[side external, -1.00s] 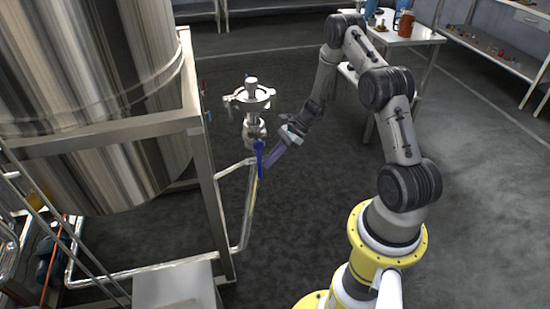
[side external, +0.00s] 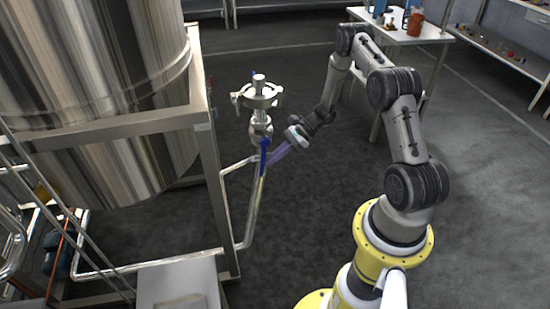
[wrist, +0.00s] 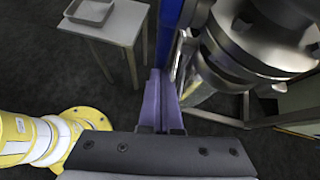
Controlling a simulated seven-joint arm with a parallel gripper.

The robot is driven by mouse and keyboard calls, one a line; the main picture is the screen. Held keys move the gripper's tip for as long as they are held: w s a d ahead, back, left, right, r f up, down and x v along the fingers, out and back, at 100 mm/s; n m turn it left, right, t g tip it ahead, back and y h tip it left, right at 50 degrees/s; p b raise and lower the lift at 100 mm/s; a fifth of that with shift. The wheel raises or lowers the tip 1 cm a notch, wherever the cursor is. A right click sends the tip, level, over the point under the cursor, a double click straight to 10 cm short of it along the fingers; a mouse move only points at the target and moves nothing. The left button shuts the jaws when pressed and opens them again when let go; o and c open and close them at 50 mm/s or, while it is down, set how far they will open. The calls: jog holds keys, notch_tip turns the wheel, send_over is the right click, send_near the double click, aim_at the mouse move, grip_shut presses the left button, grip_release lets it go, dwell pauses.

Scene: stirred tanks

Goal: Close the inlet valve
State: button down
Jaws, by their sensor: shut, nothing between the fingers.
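The inlet valve's blue lever handle (side external: 264,155) hangs down beside the upright steel pipe, below the silver valve fitting (side external: 260,127). My gripper (side external: 270,160) has purple fingers and reaches in from the right with its tips close to the lever. In the wrist view the fingers (wrist: 160,92) are shut together with nothing between them. The blue lever (wrist: 169,35) rises just beyond the fingertips there, next to the large metal fitting (wrist: 255,45). I cannot tell whether the fingers touch the lever.
A large steel tank (side external: 95,80) in a metal frame (side external: 206,150) stands left of the pipe. A steel pipe (side external: 250,215) runs down below the valve. A white table (side external: 405,32) with containers is at the back right.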

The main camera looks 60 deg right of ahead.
aim_at(262, 162)
jog(key=w+a+t+y, duration=0.1)
jog(key=a+t+y, duration=0.1)
jog(key=w+t+y, duration=0.1)
jog(key=y, duration=0.1)
jog(key=shift+w+a+f, duration=0.25)
jog(key=shift+w+a, duration=0.05)
jog(key=shift+a, duration=0.1)
jog(key=shift+w+a+r+n+t, duration=0.1)
jog(key=shift+w+a+n+t, duration=0.1)
jog(key=shift+w+n+t, duration=0.15)
jog(key=shift+w+a+r+t+y, duration=0.45)
jog(key=shift+w+a+r+y, duration=0.2)
jog(key=shift+w+a+y, duration=0.2)
jog(key=shift+a, duration=0.1)
